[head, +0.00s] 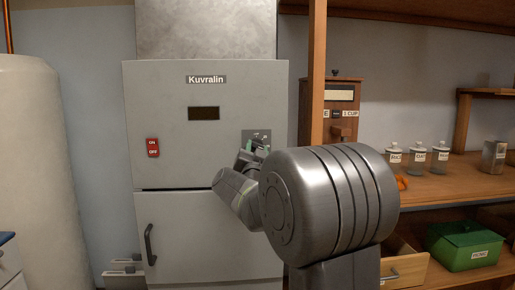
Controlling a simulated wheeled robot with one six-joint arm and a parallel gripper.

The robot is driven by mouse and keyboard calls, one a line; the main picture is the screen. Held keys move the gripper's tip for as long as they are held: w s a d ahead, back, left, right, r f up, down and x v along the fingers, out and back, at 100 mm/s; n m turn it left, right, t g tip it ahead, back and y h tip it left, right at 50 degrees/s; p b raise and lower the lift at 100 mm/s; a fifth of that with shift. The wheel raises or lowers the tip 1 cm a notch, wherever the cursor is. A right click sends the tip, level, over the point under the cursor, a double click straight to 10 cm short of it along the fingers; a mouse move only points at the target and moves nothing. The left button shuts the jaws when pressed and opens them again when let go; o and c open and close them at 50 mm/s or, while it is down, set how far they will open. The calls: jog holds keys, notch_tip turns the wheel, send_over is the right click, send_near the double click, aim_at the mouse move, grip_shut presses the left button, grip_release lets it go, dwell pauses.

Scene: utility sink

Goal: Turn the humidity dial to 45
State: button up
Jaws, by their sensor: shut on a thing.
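The grey Kuvralin cabinet (165,100) stands ahead, with a small dial plate (260,133) on the right of its upper front. My gripper (254,144) is at this plate, shut on the humidity dial there. The dial itself is mostly hidden behind my gripper and wrist, so its pointer and setting cannot be read. A dark display window (204,114) sits left of and above the plate; no number is legible in it.
A red on/off switch (152,148) is at the cabinet's left. A wooden post (317,70) and a wooden dispenser (343,95) stand close right of the cabinet. Lidded jars (417,157) stand on the shelf, with a green box (465,245) below. My arm covers the lower middle.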

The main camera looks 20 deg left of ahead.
jog(key=m+h+p, duration=0.1)
jog(key=m, duration=0.2)
jog(key=m+h+p, duration=0.2)
jog(key=m, duration=0.1)
jog(key=shift+s+a+r, duration=0.1)
jog(key=shift+a+r, duration=0.05)
jog(key=shift+m+g+h+p, duration=0.5)
jog(key=shift+m+p, duration=0.55)
jog(key=shift+m, duration=0.65)
jog(key=o, duration=1)
jog(key=shift+s, duration=0.1)
jog(key=v, duration=1.3)
jog(key=shift+s, duration=0.35)
jog(key=shift+w+a, duration=0.1)
